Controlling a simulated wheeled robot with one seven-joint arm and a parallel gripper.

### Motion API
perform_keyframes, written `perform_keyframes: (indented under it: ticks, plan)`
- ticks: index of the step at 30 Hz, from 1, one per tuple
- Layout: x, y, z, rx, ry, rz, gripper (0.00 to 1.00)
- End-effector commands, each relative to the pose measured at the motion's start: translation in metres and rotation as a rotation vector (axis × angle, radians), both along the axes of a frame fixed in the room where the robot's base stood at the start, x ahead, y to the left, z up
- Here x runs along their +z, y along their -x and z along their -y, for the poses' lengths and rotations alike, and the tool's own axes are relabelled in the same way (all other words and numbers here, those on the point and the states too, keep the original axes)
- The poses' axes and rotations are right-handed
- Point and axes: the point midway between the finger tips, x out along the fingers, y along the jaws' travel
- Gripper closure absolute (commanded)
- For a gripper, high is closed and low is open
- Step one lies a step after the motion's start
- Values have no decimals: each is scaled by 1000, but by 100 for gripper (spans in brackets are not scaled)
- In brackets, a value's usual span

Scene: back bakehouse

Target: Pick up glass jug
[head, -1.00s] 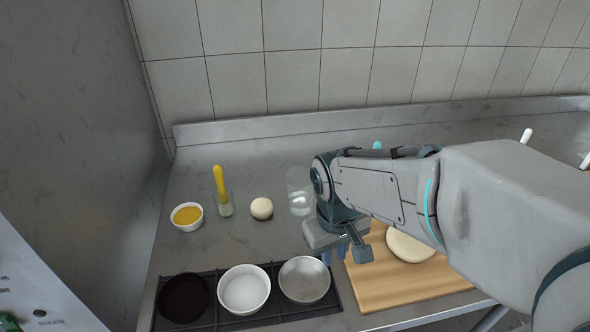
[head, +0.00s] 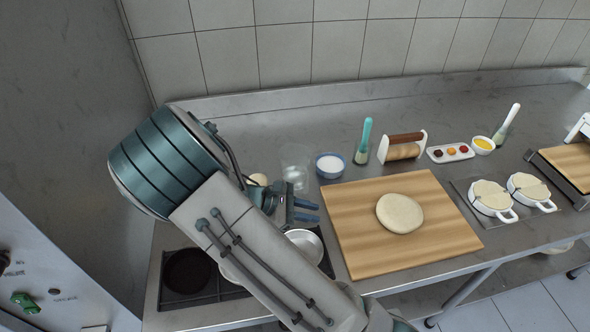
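The glass jug (head: 294,172) is a clear, see-through vessel standing on the steel counter, left of a small bowl of white contents. Its outline is faint and its handle cannot be made out. My gripper (head: 306,210) is in front of the jug, nearer the counter's front edge and apart from it. Its two blue fingers point right with a gap between them, and nothing shows in the gap. My arm hides part of the counter to the left.
A wooden board (head: 352,240) with a dough round (head: 400,213) lies to the right. The white-filled bowl (head: 330,166) and a teal-handled brush (head: 364,142) stand close to the jug. A dough ball (head: 258,179) is partly hidden at left.

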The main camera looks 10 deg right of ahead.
Motion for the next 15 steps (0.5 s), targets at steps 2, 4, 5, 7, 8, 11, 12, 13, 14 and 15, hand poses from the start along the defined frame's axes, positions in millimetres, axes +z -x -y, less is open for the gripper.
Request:
perform_keyframes:
  ticks: [2, 4, 5, 7, 8, 11, 12, 13, 14, 15]
  plan:
    - [-3, -10, -6, 77, 87, -29, 80]
    - [-3, -18, -12, 139, 158, -50, 80]
    - [-3, -22, -15, 166, 188, -57, 80]
    - [-2, -30, -22, 226, 258, -75, 80]
    - [-2, -34, -25, 251, 289, -82, 80]
    - [0, -44, -37, 325, 382, -100, 80]
    - [2, -48, -41, 351, 416, -105, 80]
    - [2, -50, -44, 369, 437, -108, 80]
    - [3, -52, -47, 383, 458, -111, 80]
    - [4, -54, -50, 400, 480, -115, 80]
